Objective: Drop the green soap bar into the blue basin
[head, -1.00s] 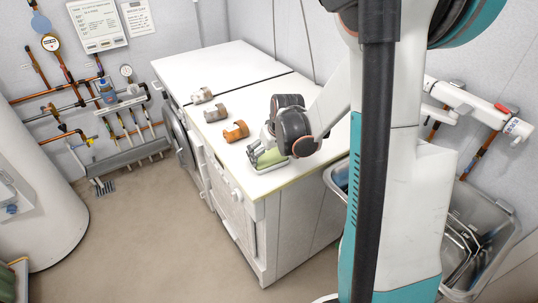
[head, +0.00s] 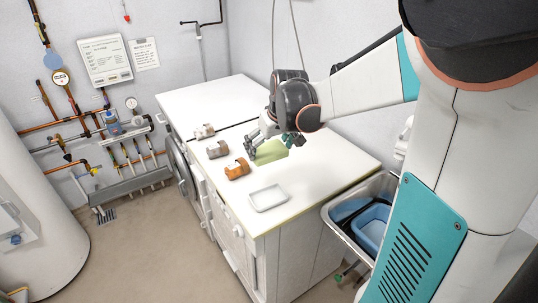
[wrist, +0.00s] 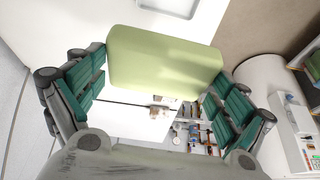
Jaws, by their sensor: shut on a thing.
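The green soap bar (head: 270,153) is held between the fingers of my gripper (head: 257,146), above the white countertop (head: 320,180). In the wrist view the soap (wrist: 163,62) spans the space between the two finger pads (wrist: 160,90). The blue basin (head: 371,228) sits inside the grey metal sink (head: 338,222) at the right, lower than the countertop. It is partly hidden by my arm, and the soap is well to its left.
An empty white soap dish (head: 268,198) lies near the counter's front edge. An orange-brown pipe clamp (head: 237,169), a grey-brown one (head: 217,149) and a paler one (head: 204,131) stand along the left side. The counter's right part is clear.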

